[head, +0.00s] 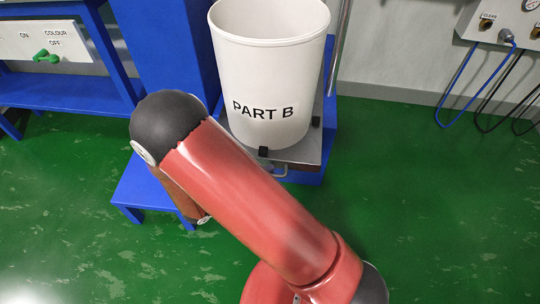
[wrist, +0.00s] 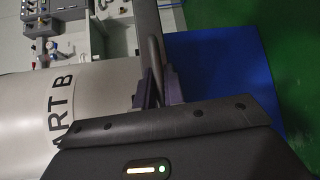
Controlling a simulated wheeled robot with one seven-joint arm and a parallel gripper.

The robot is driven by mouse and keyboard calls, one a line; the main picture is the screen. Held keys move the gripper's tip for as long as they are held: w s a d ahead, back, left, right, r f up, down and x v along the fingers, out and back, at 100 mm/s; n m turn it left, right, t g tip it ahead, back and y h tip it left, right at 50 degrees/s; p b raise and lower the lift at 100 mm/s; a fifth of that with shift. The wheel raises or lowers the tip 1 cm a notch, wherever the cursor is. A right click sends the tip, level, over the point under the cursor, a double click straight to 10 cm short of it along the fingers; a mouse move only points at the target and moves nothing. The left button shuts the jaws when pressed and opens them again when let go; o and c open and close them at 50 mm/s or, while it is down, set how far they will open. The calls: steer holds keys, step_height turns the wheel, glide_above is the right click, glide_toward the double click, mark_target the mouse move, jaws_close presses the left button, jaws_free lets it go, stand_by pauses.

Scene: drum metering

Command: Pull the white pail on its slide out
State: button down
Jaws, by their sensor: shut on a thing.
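The white pail (head: 266,75), lettered PART B, stands upright on a grey slide plate (head: 310,150) in the head view. Small black blocks sit at its foot. The slide's handle (head: 280,172) shows just below the plate's front edge, partly behind my arm. In the wrist view the pail (wrist: 60,110) lies at the left, turned sideways, and the handle (wrist: 156,50) runs down between my fingers. My gripper (wrist: 155,90) is shut on the handle, close to the slide's front. My arm hides the gripper in the head view.
A low blue step (head: 145,190) stands left of the slide, close to my arm. A blue bench (head: 70,90) is at the far left. A wall panel with hoses (head: 505,30) is at the upper right. Green floor (head: 430,190) is clear at the right.

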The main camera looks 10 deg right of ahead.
steer(key=s+a+b, duration=0.1)
steer(key=s+a, duration=0.2)
steer(key=s, duration=0.7)
steer(key=shift+b, duration=0.35)
steer(key=shift+a, duration=0.1)
steer(key=c, duration=1.5)
jaws_free()
steer(key=v, duration=0.8)
